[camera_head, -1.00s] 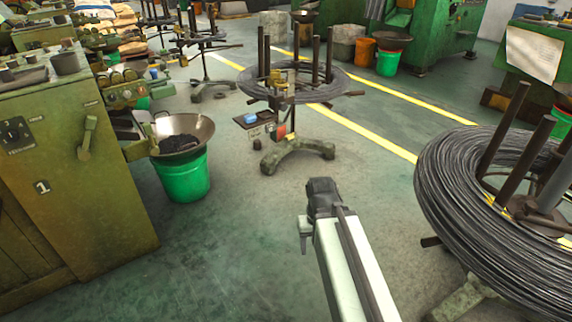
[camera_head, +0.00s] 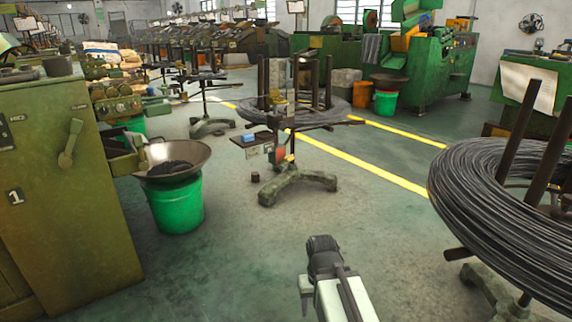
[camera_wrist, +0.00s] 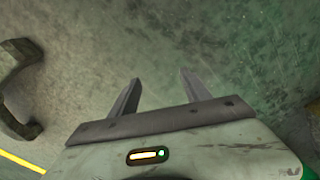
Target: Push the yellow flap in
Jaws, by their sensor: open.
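A slanted yellow-orange panel (camera_head: 405,40) shows on the green machine at the back right of the head view. I cannot tell whether it is the yellow flap. My gripper (camera_wrist: 158,78) is open and empty in the wrist view, its two fingers apart above bare floor. No flap shows near the fingers. In the head view my arm reaches up from the bottom edge, over the floor, far from that machine. The fingers cannot be made out there.
An olive machine (camera_head: 62,200) and a green bucket (camera_head: 175,207) under a pan stand left. A wire stand (camera_head: 297,186) is ahead. A big wire coil (camera_head: 470,215) stands close on the right. Open floor (camera_head: 235,255) lies between.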

